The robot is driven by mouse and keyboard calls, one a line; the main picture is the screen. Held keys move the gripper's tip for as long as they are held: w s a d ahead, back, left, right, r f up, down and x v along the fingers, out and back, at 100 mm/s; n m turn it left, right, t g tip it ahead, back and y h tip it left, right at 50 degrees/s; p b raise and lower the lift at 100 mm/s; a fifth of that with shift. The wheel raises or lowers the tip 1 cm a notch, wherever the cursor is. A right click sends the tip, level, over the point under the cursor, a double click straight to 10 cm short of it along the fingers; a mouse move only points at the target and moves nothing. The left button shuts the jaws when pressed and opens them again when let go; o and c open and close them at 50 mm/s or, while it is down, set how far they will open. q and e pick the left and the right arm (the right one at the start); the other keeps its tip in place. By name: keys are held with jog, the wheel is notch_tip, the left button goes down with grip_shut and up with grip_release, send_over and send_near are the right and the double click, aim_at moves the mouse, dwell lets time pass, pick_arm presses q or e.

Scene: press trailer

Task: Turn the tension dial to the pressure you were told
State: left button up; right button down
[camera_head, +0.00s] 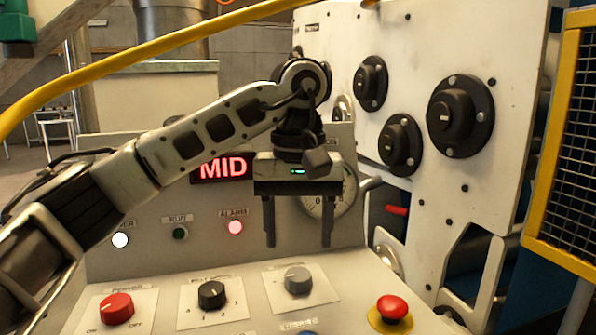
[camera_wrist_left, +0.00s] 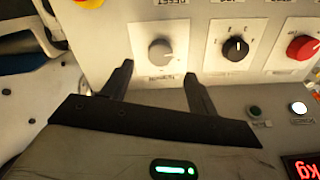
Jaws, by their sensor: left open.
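The grey dial (camera_head: 298,280) sits on a white plate at the right of the dial row on the sloped console; its label is too blurred to read surely. It also shows in the left wrist view (camera_wrist_left: 161,52), between the fingertips in the picture. My left gripper (camera_head: 298,242) is open and empty, fingers pointing down above the grey dial, apart from it. It also shows in the left wrist view (camera_wrist_left: 158,72). A red-lit display (camera_head: 222,167) reads MID, partly covered by my left arm. A round gauge (camera_head: 345,190) is partly hidden behind the gripper. My right gripper is out of view.
A black dial (camera_head: 211,295) and a red dial (camera_head: 117,308) stand left of the grey one. A red mushroom button (camera_head: 391,308) is at the right. A white machine panel (camera_head: 440,50) with black knobs rises behind. A yellow mesh guard (camera_head: 565,140) borders the right.

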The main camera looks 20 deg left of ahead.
aim_at(298, 274)
pick_arm(q)
notch_tip(298, 274, up, 10)
jog(key=p, duration=0.2)
jog(key=shift+f, duration=0.15)
